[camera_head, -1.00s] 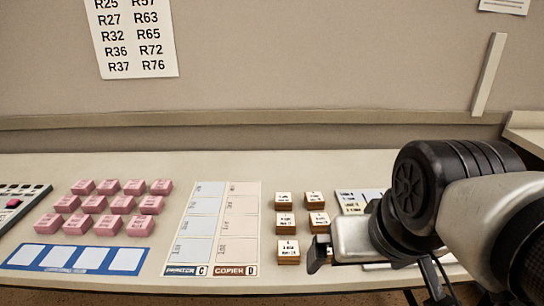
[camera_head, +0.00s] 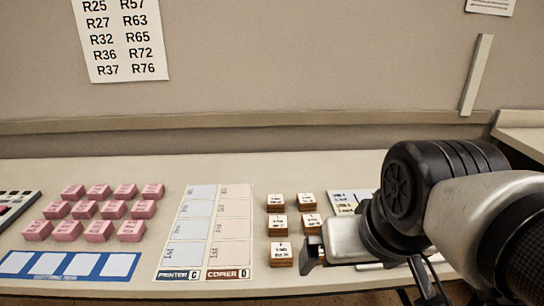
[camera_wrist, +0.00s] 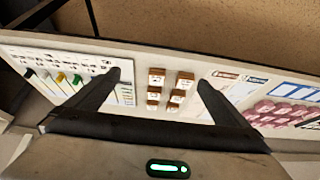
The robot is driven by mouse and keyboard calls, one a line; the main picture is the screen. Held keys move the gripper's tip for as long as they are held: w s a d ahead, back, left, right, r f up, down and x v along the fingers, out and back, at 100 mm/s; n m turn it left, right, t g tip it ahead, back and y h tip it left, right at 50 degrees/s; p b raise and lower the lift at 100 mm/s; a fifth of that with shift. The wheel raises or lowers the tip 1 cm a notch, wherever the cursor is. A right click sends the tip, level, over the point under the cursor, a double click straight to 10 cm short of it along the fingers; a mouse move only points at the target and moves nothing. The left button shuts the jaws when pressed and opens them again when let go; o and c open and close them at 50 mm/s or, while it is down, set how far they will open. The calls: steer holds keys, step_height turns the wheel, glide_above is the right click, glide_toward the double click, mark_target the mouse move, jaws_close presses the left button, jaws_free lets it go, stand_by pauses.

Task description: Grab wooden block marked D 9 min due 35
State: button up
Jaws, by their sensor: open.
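Small wooden blocks with white printed tops stand in two columns on the desk. In the head view they include a front-left block (camera_head: 281,254), a middle-left block (camera_head: 277,226), a back-left block (camera_head: 276,203), a back-right block (camera_head: 306,201) and a middle-right block (camera_head: 311,224). Another is mostly hidden behind my gripper (camera_head: 312,257). The labels are too small to read, so I cannot tell which is marked D 9 min due 35. In the wrist view the blocks, such as one at the top left (camera_wrist: 156,77), appear between the open, empty fingers of my gripper (camera_wrist: 160,82).
A two-column sheet labelled printer C and copier D (camera_head: 208,235) lies left of the blocks. Several pink blocks (camera_head: 98,231) and a blue-framed strip (camera_head: 70,265) lie farther left. A printed board (camera_head: 348,201) lies right, partly behind my arm. The wall stands behind.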

steer(key=shift+c, duration=0.4)
steer(key=shift+w+r, duration=0.15)
steer(key=shift+r, duration=0.05)
steer(key=c, duration=0.4)
steer(key=shift+g+y, duration=0.3)
steer(key=shift+y, duration=0.2)
steer(key=w+r+p, duration=0.1)
steer(key=w+p, duration=0.1)
steer(key=w+r+p, duration=0.1)
steer(key=w+r, duration=0.1)
steer(key=w, duration=0.1)
steer(key=w+a+r+p, duration=0.1)
steer(key=w+p, duration=0.1)
steer(key=shift+w+r+p, duration=0.2)
steer(key=shift+r+p, duration=0.15)
steer(key=c, duration=0.5)
steer(key=p, duration=0.7)
glide_above(307, 198)
steer(key=s, duration=0.3)
steer(key=shift+n+g+h, duration=0.3)
steer(key=shift+h, duration=0.1)
step_height(307, 198, down, 13)
steer(key=shift+d+r, duration=0.1)
steer(key=shift+r, duration=0.05)
steer(key=shift+b+x, duration=0.8)
steer(key=shift+x, duration=2.1)
